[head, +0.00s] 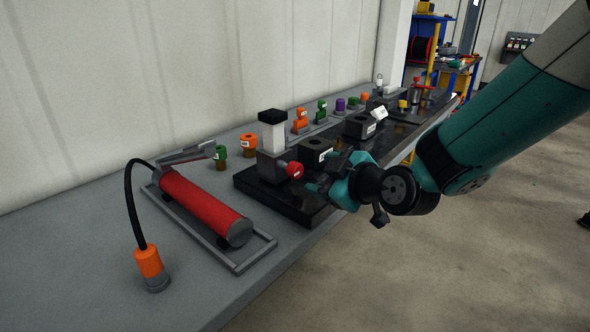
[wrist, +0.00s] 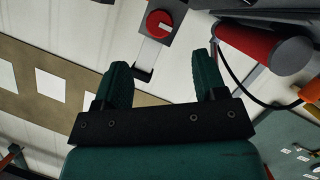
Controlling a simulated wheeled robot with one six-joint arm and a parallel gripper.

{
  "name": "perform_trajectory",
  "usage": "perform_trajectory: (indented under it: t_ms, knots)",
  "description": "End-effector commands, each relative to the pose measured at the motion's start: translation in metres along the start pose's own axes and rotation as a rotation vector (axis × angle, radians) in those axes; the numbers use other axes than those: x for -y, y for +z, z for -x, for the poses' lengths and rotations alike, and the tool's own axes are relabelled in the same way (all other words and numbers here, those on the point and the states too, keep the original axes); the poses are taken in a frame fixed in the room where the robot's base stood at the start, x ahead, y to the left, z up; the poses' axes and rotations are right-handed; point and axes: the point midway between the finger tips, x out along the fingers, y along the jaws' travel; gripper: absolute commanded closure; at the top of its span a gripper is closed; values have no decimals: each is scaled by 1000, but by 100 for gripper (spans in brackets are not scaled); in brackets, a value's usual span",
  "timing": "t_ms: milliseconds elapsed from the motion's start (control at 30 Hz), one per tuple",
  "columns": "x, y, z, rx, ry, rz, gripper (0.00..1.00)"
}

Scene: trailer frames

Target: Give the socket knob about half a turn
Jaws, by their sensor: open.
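The red socket knob (head: 294,170) sits on the side of a grey block (head: 270,166), which carries a white column with a black cap (head: 272,116). In the wrist view the round red knob (wrist: 158,24) has a pale line across its face. My gripper (head: 328,178) is open and empty, just right of the knob in the head view and apart from it. In the wrist view my two teal fingers (wrist: 160,66) stand wide apart, and the knob appears above and between their tips, not enclosed by them.
The block stands on a black base plate (head: 240,182) on the grey bench (head: 95,270). A red cylinder pump (head: 200,205) with a black hose and orange fitting (head: 149,262) lies to the left. Black blocks (head: 316,150) and coloured fittings (head: 300,121) line the back. Open floor lies to the right.

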Motion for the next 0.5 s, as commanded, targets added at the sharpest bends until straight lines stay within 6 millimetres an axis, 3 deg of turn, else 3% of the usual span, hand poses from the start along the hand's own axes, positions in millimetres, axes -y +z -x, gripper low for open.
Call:
perform_trajectory:
  t_ms: [300, 500]
  knots:
    - [1, 0, -71, -1, -1, 1, 35]
    - [0, 0, -95, 0, 0, 0, 35]
